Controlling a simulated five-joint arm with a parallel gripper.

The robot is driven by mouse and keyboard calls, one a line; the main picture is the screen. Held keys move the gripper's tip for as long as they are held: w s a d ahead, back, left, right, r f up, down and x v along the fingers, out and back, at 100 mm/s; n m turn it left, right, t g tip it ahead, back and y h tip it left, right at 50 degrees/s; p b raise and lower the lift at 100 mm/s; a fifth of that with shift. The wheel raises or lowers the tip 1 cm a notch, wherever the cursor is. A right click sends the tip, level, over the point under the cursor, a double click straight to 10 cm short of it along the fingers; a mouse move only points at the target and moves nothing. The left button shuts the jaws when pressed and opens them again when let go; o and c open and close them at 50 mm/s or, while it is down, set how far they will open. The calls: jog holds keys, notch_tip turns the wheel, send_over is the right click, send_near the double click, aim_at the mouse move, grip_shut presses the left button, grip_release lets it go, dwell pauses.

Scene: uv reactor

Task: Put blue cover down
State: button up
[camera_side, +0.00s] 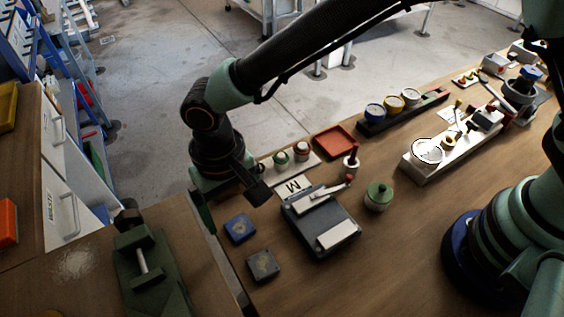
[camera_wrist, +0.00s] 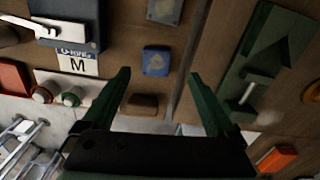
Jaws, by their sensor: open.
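The blue square piece (camera_side: 240,229), with a small tan mark on top, lies flat on the wooden table. It also shows in the wrist view (camera_wrist: 156,61), ahead of and between the fingertips. I cannot tell whether this piece is the blue cover. My gripper (camera_wrist: 161,76) is open with nothing held between its green fingers. In the side view, it is above the table's left edge, behind the blue piece and apart from it. A dark blue-grey device (camera_side: 345,222) with white parts stands right of the piece; the device also shows in the wrist view (camera_wrist: 82,10).
A dark grey square (camera_side: 263,265) lies in front of the blue piece. A green fixture (camera_side: 150,262) stands left. A green-lidded jar (camera_side: 378,197) stands right.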

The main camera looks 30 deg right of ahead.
aim_at(240, 226)
jog(key=shift+w+d+f, duration=0.15)
jog(key=shift+f, duration=1.4)
jog(key=shift+w+d+f, duration=0.15)
jog(key=shift+f, duration=1.35)
grip_shut()
